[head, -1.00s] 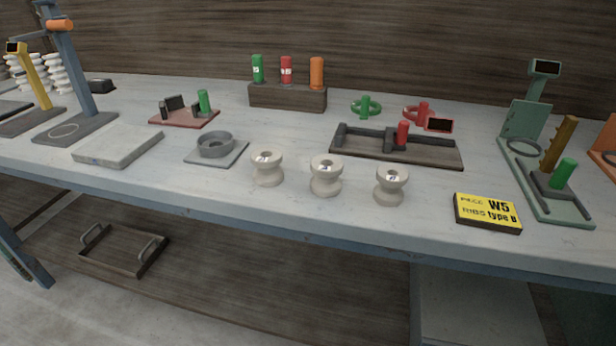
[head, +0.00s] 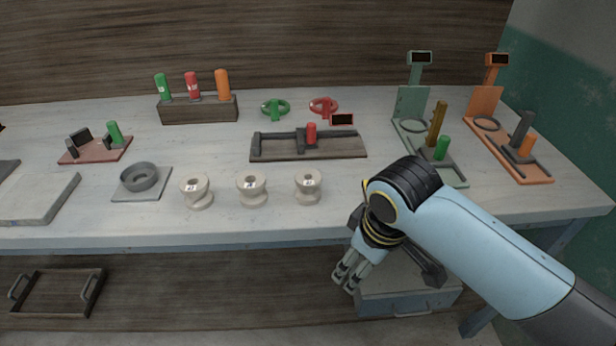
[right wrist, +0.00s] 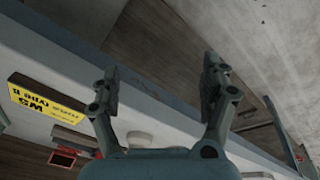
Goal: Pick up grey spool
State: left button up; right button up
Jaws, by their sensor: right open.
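Three pale grey-beige spools stand upright in a row near the table's front edge in the head view: a left one (head: 197,191), a middle one (head: 252,188) and a right one (head: 308,186). Each has a small label on its upper part. None is clearly greyer than the others. My right gripper (head: 348,277) hangs pointing down, in front of the table edge and to the right of the spools. In the right wrist view its fingers (right wrist: 160,70) are spread with nothing between them. A pale round top, possibly a spool (right wrist: 139,139), shows behind them. My left gripper is not in view.
A grey ring holder (head: 140,180) sits left of the spools. Behind them lies a dark tray fixture (head: 270,149) with a red handle. Green (head: 453,171) and orange (head: 528,172) stands are at right. A yellow W5 sign (right wrist: 42,100) shows in the right wrist view.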

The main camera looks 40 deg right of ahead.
aim_at(308, 182)
jog(key=w+r, duration=0.2)
jog(key=w, duration=0.1)
jog(key=w+r+n, duration=0.1)
jog(key=w+r, duration=0.1)
jog(key=w, duration=0.2)
jog(key=w+d+r+n+g, duration=0.1)
jog(key=w+r, duration=0.1)
jog(key=w, duration=0.1)
jog(key=shift+w+d+p, duration=0.1)
jog(key=shift+w+p, duration=0.2)
jog(key=shift+p, duration=0.05)
jog(key=w+r+n+g, duration=0.1)
jog(key=w+r+n, duration=0.2)
jog(key=w+r, duration=0.55)
jog(key=shift+y, duration=0.4)
jog(key=f, duration=0.5)
jog(key=shift+d+f+p, duration=0.2)
jog(key=shift+d+p, duration=0.2)
jog(key=f, duration=0.5)
jog(key=shift+s+a+f, duration=0.2)
jog(key=shift+s+f, duration=0.05)
jog(key=shift+f, duration=0.1)
jog(key=c, duration=1.5)
